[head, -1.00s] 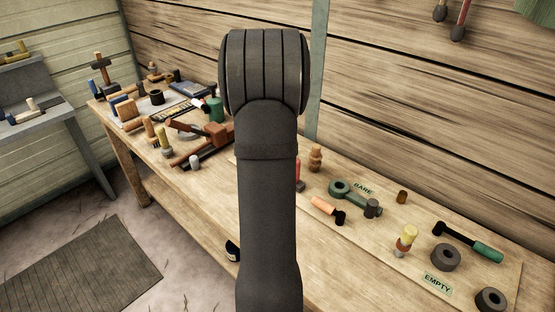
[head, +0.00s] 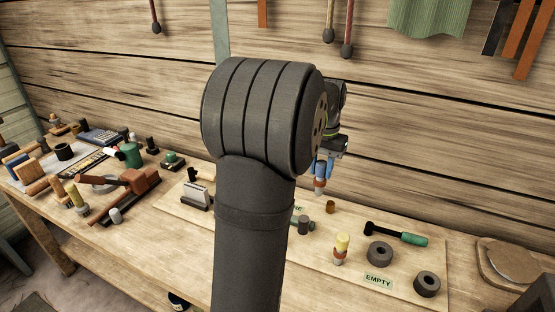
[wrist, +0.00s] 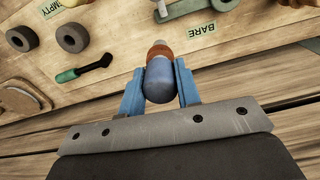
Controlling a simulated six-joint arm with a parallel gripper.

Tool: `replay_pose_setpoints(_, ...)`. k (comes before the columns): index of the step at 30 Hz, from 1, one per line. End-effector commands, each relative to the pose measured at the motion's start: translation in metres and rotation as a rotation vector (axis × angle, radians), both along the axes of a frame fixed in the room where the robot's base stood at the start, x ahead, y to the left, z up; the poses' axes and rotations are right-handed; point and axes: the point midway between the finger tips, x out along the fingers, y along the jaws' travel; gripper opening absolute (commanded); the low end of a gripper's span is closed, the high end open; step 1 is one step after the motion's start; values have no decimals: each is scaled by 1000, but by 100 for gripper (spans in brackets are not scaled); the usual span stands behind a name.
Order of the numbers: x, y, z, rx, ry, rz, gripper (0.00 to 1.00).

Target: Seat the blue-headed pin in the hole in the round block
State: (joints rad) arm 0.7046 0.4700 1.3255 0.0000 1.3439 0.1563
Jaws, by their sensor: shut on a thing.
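My gripper (head: 320,172) is shut on the blue-headed pin and holds it above the back of the bench. In the wrist view the pin's dark blue head (wrist: 160,76) sits between the two blue fingers, with a copper-brown collar and grey tip pointing away. Two dark round blocks with centre holes lie on the board at the right in the head view: one behind (head: 380,253), one nearer the front (head: 427,284). Both also show at upper left in the wrist view (wrist: 73,38). The pin is apart from both blocks. My arm hides part of the bench.
A yellow-headed pin (head: 341,246) stands left of the blocks. A green-handled hammer (head: 396,234) lies behind them. An EMPTY label (head: 378,281) lies in front. A round wooden piece (head: 495,262) lies at the far right. Tools crowd the bench's left side.

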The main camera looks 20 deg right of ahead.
Motion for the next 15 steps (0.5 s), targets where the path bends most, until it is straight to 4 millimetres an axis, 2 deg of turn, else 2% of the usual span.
replay_pose_setpoints(1, -19, -17, 1, -1, -1, -51, 0)
replay_pose_setpoints(6, -76, -60, 1, 0, 0, -198, 0)
replay_pose_setpoints(12, -139, -94, 1, 1, 1, -347, 0)
replay_pose_setpoints(15, -161, -103, 1, 1, 1, -398, 0)
